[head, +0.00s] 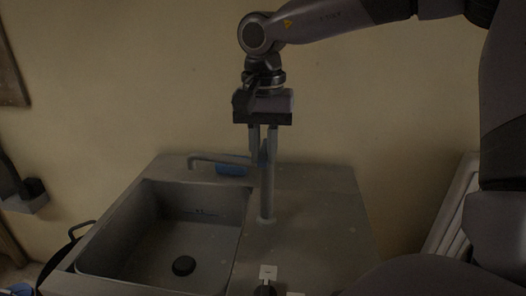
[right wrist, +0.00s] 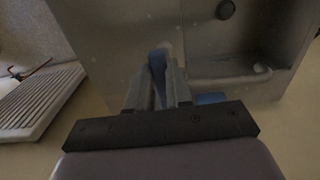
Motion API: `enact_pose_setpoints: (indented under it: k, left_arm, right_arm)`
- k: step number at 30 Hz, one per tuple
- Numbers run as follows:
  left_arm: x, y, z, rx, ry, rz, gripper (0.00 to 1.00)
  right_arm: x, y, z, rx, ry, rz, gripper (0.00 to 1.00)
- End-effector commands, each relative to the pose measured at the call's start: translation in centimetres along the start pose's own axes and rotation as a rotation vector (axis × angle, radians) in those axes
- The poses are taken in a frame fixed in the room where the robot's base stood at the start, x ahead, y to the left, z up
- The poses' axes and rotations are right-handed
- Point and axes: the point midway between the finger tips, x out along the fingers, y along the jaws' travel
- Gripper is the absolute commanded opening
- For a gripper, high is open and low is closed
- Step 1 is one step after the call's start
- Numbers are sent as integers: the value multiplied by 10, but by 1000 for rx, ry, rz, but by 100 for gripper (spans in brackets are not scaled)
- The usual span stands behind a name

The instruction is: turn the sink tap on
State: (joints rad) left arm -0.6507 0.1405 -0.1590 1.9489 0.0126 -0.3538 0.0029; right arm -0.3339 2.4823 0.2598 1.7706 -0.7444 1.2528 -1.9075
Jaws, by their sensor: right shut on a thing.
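The sink tap has a grey upright (head: 267,192) on the counter and a thin spout (head: 208,159) reaching left over the basin. Its blue lever (right wrist: 157,62) is between the fingers of my right gripper (right wrist: 157,84) in the right wrist view. In the head view the right gripper (head: 264,152) points straight down at the top of the tap, shut on the lever, and its fingers hide most of it. The spout also shows in the right wrist view (right wrist: 235,77). I see no water flowing. My left gripper is not in view.
The basin (head: 165,240) looks empty, with a dark drain (head: 184,266). A blue object (head: 232,170) lies behind the spout. The counter (head: 320,210) right of the tap is clear. The wall is close behind. A white slatted panel (head: 456,208) stands at the right.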

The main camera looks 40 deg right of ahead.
Motion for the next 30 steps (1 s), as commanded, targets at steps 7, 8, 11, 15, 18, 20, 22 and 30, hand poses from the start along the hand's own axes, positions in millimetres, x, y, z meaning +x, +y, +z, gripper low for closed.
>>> enact_pose_setpoints:
  k: [7,8,11,15,18,20,22,30]
  left_arm:
    - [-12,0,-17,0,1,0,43]
    - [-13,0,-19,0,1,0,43]
    - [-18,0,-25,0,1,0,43]
    - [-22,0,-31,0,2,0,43]
    - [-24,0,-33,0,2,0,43]
    - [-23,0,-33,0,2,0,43]
    - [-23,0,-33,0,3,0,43]
    - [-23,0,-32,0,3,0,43]
  right_arm:
    - [-4,17,-6,-278,-4,-6,0]
    - [-4,19,-7,-319,-2,-6,0]
    - [-4,27,-10,-450,0,-6,0]
    - [-4,36,-14,-607,3,-6,0]
    - [-3,39,-16,-672,5,-3,0]
    - [-2,40,-16,-690,6,-2,0]
    - [-1,41,-16,-695,7,-2,0]
    - [-1,40,-16,-692,5,-1,43]
